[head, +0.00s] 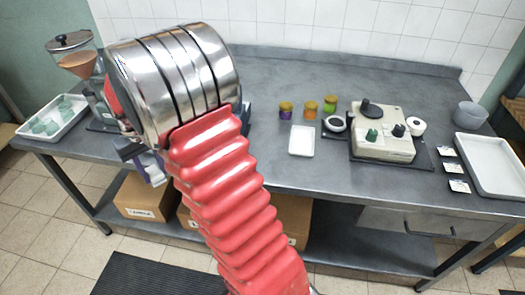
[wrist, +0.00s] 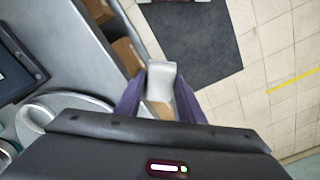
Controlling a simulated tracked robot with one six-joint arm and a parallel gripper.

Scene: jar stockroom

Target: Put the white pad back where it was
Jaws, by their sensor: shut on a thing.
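My gripper (wrist: 160,75) is shut on the white pad (wrist: 162,82), a pale piece between its two purple fingers. The pad is held beyond the bench's front edge, with the floor and lower shelf behind it in the wrist view. In the head view my gripper (head: 147,160) is low at the left, in front of the bench, and my arm partly hides it. The pad (head: 153,167) shows there only as a small pale patch.
The grey bench (head: 270,100) has a flat white rectangle (head: 301,141), several small jars, a beige machine (head: 383,135) and a white tray (head: 492,165). A hopper grinder (head: 75,58) and a tray of green pieces (head: 50,118) stand left. Boxes (head: 145,197) sit below.

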